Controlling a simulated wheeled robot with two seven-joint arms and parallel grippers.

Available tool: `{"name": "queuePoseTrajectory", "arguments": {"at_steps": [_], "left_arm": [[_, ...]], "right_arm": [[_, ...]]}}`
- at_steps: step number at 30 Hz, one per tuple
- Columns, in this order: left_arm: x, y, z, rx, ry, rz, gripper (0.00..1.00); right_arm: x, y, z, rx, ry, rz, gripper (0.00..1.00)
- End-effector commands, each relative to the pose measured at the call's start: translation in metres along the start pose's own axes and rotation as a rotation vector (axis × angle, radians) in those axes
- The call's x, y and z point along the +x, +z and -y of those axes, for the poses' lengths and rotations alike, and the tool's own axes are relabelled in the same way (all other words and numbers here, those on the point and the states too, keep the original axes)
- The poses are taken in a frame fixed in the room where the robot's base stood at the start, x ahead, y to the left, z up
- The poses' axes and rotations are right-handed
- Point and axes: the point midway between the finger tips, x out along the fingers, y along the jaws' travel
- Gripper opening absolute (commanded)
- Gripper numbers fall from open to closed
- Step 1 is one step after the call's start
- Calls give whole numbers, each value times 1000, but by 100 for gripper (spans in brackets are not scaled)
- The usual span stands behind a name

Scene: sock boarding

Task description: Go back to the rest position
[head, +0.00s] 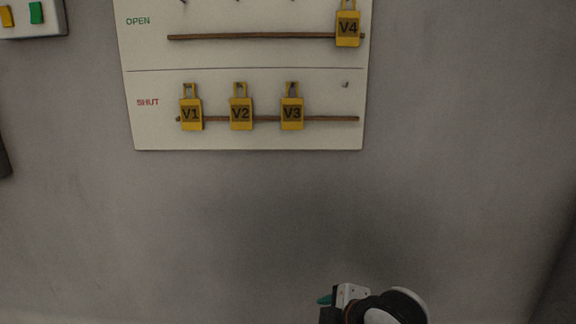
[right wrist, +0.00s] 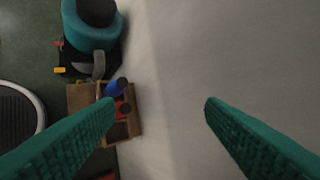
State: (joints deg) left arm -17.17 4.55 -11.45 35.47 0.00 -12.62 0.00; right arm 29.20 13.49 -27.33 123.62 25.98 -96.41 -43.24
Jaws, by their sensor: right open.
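My right gripper (right wrist: 160,105) is open in the right wrist view, with its two teal fingers wide apart and nothing between them. Pale wall or panel surface shows behind the gap. In the head view a white and black part of my right arm (head: 375,305) shows at the bottom edge, below the tag board and apart from it. A small teal piece sticks out at its left. My left gripper is not in view.
A white board (head: 250,55) holds yellow tags: V1 (head: 190,114), V2 (head: 241,114) and V3 (head: 292,114) in the SHUT row, V4 (head: 348,29) in the OPEN row. A wooden box (right wrist: 137,112) with blue and red items shows below.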

Motion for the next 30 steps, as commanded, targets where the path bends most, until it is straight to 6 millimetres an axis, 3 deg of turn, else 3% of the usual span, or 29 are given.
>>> {"name": "queuePoseTrajectory", "arguments": {"at_steps": [1, 6, 12, 18, 26, 30], "left_arm": [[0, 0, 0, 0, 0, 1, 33], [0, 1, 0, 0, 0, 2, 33], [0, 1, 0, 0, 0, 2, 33], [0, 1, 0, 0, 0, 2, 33], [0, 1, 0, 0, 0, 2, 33], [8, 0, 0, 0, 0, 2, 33]], "right_arm": [[8, -16, -28, 118, 29, -13, 64], [16, -72, -107, 519, 66, -112, 64], [2, -124, -184, 870, 66, -265, 64], [-18, -157, -235, 1074, 46, -393, 64], [-49, -188, -285, 1257, 4, -545, 64], [-13, -204, -302, 1262, 13, -559, 64]]}}
